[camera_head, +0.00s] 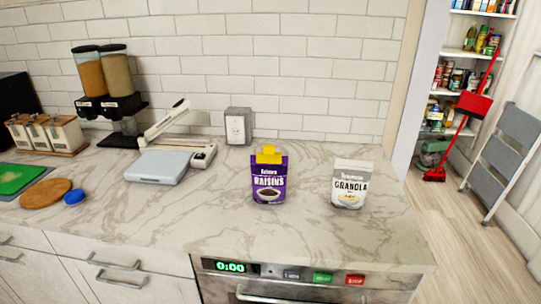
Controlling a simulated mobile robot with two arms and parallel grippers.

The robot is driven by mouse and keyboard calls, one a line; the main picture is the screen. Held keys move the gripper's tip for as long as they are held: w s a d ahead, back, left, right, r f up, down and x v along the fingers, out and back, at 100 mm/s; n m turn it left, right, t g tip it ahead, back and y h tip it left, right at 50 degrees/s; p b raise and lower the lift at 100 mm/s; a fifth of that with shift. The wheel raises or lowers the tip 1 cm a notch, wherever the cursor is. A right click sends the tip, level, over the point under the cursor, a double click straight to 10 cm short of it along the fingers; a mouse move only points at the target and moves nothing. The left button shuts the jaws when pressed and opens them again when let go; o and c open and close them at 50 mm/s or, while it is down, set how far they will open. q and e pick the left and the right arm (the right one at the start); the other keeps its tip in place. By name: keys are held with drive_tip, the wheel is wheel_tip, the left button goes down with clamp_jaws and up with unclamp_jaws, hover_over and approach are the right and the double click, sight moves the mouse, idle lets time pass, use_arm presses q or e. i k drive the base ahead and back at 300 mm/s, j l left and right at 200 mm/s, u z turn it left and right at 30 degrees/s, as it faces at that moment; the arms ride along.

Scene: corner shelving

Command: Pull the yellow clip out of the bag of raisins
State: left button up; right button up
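Neither of my grippers shows in the head view.
A white granola bag (349,184) stands to the right of the raisins, with clear counter between them. A grey box (238,126) stands behind by the wall. A light blue-grey flat case (157,167) and a white sealer-like device (178,140) lie left. An oven (300,286) is below.

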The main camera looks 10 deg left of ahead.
sight(269, 156)
drive_tip(key=j+z, duration=0.2)
drive_tip(key=z, duration=0.2)
drive_tip(key=j+z, duration=0.2)
drive_tip(key=z, duration=0.25)
drive_tip(key=j+z, duration=0.15)
drive_tip(key=z, duration=0.25)
drive_tip(key=k+j+z, duration=0.1)
drive_tip(key=z, duration=0.35)
drive_tip(key=k+j+z, duration=0.35)
drive_tip(key=k+j, duration=0.35)
drive_tip(key=k+j+z, duration=0.3)
drive_tip(key=k+j, duration=0.65)
drive_tip(key=k, duration=0.15)
